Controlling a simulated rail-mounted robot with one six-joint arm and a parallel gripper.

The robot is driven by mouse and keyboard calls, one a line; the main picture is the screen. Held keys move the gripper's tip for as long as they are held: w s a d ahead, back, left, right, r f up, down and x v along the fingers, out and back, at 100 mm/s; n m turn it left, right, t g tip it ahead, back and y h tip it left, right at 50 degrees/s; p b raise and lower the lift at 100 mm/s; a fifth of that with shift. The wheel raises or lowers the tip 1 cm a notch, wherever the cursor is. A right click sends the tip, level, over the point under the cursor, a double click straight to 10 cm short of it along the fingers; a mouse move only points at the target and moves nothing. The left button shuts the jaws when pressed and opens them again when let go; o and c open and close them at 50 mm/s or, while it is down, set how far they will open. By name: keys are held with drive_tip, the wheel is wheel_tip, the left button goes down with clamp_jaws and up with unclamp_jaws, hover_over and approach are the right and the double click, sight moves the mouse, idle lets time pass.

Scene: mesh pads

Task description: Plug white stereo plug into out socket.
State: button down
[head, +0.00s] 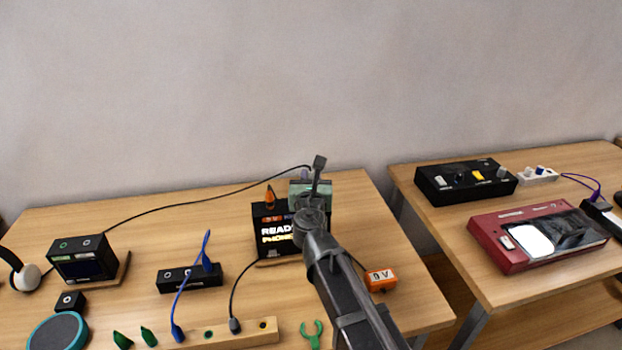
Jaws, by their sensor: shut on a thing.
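My gripper (310,196) is over the back of a black box with a lit screen (278,239), whose visible text begins "READY" and "PHONE". A thin black cable (190,198) rises from the left and ends at a small pale plug (304,174) at my gripper; this looks like the white stereo plug. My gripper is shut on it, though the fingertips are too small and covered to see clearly. An orange plug (269,196) stands upright on the box's top left. The out socket cannot be made out; my arm covers the box's right part.
A black box (83,260) stands at left, a small black unit (190,278) with a blue cable at centre. An orange 9V block (380,279) lies right of my arm. A wooden strip (262,327) lies in front. Another table (450,212) holds a red device (535,235).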

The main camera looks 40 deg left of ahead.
drive_tip(key=shift+f+b, duration=1.9)
drive_tip(key=shift+f, duration=0.1)
drive_tip(key=c, duration=0.9)
unclamp_jaws()
drive_tip(key=v, duration=1)
drive_tip(key=shift+s+d, duration=0.2)
drive_tip(key=shift+s, duration=0.15)
